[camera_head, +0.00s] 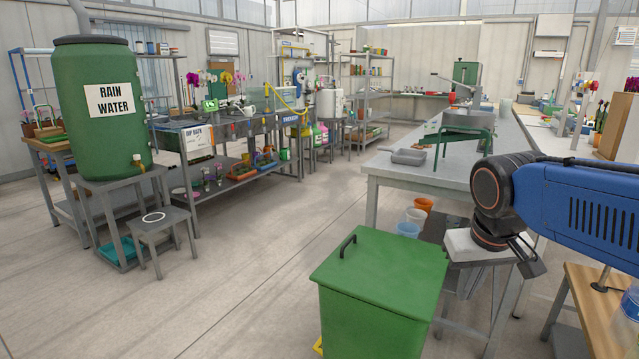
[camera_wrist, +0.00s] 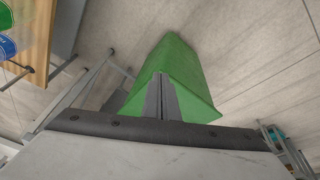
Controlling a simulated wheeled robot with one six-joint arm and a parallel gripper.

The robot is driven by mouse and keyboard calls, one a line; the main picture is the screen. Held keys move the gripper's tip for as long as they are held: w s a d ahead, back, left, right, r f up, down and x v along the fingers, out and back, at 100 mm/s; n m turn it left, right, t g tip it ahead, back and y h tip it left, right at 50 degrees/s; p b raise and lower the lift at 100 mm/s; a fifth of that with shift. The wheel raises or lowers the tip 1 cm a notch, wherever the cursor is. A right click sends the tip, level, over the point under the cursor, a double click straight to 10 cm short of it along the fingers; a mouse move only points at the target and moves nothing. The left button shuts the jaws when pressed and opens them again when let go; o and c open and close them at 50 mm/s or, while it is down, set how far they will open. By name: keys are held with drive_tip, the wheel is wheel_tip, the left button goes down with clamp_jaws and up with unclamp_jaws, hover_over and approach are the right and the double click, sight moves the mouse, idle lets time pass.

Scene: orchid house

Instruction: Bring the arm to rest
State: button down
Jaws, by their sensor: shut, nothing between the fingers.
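My arm reaches in from the right edge in the head view, a blue link with a dark wrist. My gripper is mostly hidden behind the wrist in the head view. In the wrist view my gripper (camera_wrist: 161,98) shows with its two grey fingers together and nothing between them. Behind the fingers is a green lidded bin (camera_wrist: 172,62). The bin also stands at the bottom middle of the head view (camera_head: 378,280), left of my arm, with its lid closed.
A grey workbench (camera_head: 395,175) with a dustpan-like tray (camera_head: 408,157) and a green press stands behind my arm. A wooden table (camera_head: 598,300) is at lower right. A rain barrel (camera_head: 100,120) and a stool (camera_head: 163,222) stand left. The central floor is clear.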

drive_tip(key=s+f+t, duration=0.1)
drive_tip(key=s+f, duration=0.7)
drive_tip(key=s, duration=0.3)
drive_tip(key=shift+s+d+f+y, duration=0.2)
drive_tip(key=shift+d+f+y, duration=0.05)
drive_tip(key=shift+d+y, duration=0.15)
